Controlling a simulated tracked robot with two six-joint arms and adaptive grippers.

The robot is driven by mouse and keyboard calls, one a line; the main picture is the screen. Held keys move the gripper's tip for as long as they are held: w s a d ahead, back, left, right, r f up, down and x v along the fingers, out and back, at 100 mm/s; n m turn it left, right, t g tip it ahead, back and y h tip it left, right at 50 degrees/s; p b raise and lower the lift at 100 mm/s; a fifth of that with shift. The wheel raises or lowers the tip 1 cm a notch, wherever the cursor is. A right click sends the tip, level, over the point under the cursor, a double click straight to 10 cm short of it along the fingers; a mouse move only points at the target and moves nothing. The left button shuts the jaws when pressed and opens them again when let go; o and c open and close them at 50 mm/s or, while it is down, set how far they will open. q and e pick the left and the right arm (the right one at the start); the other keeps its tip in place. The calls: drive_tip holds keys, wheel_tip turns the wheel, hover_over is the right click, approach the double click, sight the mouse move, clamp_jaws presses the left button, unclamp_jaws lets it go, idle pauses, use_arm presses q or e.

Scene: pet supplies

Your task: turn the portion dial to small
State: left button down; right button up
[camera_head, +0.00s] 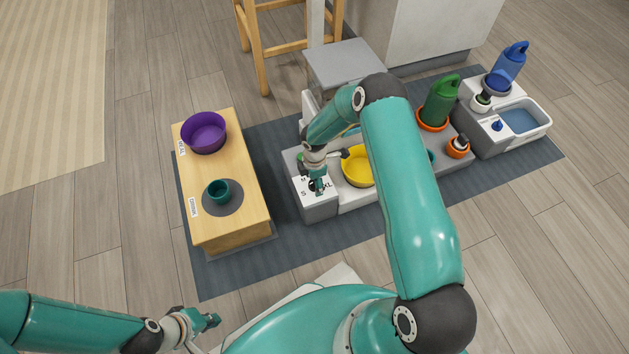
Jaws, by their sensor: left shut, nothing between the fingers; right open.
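The portion dial (312,186) is a small dark knob on the white sloped front panel of the feeder (318,208). The letters M, S and XL show around it; its pointer is too small and too covered to read. My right gripper (318,184) points down over the dial, with its fingers open at or just around the knob; I cannot tell whether they touch it. My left gripper (212,321) is shut and empty, low at the front left, away from the feeder.
A yellow bowl (356,167) sits right of the dial. A wooden stand (240,215) at left holds a purple bowl (204,132) and a teal cup (218,191). Green (441,101) and blue (507,66) bottles stand at right. The grey mat (228,272) is clear in front.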

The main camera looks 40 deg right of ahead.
drive_tip(key=shift+r, duration=0.1)
wheel_tip(320, 180, up, 12)
idle(0.5)
idle(0.4)
